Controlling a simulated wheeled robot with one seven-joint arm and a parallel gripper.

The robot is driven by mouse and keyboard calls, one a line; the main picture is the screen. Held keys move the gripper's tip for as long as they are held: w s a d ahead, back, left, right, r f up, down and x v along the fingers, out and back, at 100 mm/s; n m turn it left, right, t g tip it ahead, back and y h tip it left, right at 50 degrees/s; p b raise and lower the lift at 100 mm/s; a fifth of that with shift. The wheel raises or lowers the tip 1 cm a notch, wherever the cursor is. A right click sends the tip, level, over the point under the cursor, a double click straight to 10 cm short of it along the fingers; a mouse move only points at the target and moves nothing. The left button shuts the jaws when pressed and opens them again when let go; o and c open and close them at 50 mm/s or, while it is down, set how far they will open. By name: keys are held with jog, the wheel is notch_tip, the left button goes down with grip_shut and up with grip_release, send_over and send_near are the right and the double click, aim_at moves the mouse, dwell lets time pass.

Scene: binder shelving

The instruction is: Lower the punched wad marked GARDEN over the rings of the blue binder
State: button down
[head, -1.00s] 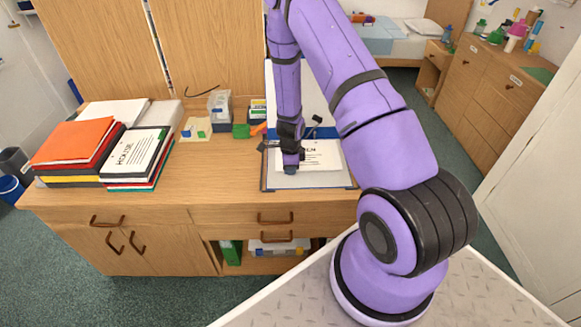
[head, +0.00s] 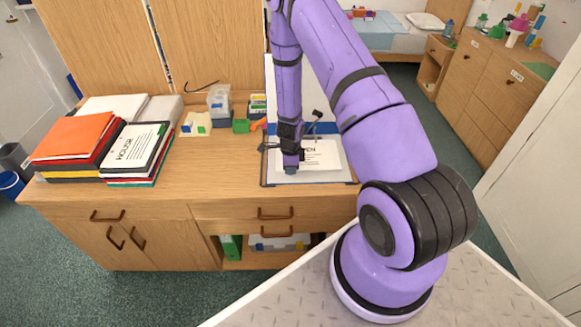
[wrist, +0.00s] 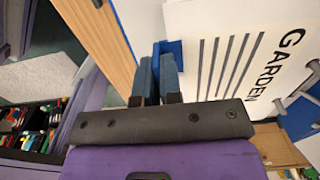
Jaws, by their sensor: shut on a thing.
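The white wad marked GARDEN (wrist: 232,45) has black lines and its title in the wrist view. In the head view the wad (head: 322,157) is partly hidden by my arm. My gripper (head: 291,168) is shut on the wad's near left side, low over the open blue binder (head: 265,172). In the wrist view my gripper's blue fingers (wrist: 158,68) are at the wad's left edge. Grey binder rings (wrist: 283,101) show by the wad's title-side edge. I cannot tell whether they pass through its holes.
A stack with an orange folder (head: 72,139) and a pile topped by a HOUSE sheet (head: 137,147) stand at the left of the wooden desk (head: 215,172). The desk's middle is clear.

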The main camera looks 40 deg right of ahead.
jog(key=shift+f, duration=0.75)
jog(key=c, duration=1.2)
grip_release()
jog(key=shift+r, duration=0.15)
jog(key=shift+r, duration=2.9)
